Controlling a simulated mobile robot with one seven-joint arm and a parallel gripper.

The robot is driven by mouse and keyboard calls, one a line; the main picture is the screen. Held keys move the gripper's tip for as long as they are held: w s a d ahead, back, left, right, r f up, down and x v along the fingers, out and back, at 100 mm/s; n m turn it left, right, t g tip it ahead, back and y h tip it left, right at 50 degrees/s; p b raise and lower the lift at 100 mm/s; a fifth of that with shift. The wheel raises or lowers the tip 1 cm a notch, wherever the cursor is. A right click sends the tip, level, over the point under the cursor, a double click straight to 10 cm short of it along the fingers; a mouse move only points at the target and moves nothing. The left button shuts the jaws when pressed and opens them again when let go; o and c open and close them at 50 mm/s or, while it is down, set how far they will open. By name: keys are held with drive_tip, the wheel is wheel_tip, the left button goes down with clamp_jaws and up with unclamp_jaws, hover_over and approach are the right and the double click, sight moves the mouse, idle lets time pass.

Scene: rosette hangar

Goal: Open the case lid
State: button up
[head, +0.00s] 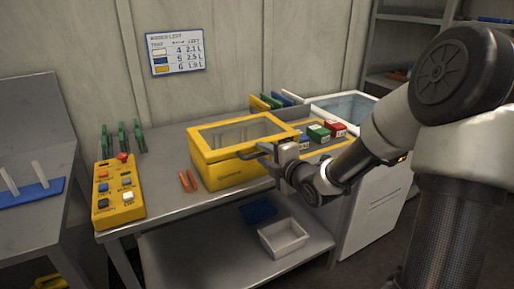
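The yellow case (228,174) stands on the grey bench in the head view. Its lid (205,155) has a yellow frame around a clear window and looks closed, lying flat on the case. My gripper (262,152) is at the front right edge of the lid, with its dark fingers close to the rim. I cannot tell whether the fingers touch the lid or grip anything. The gripper and wrist hide the front right corner of the case.
A yellow button box (119,192) and orange sticks (188,181) are left of the case. Green clips (122,138) stand behind the box. Coloured blocks (318,133) and a white cooler (343,106) are to the right. A white bin (283,239) sits on the lower shelf.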

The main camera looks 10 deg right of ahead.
drive_tip(key=shift+w+a, duration=0.1)
drive_tip(key=shift+w, duration=0.2)
clamp_jaws()
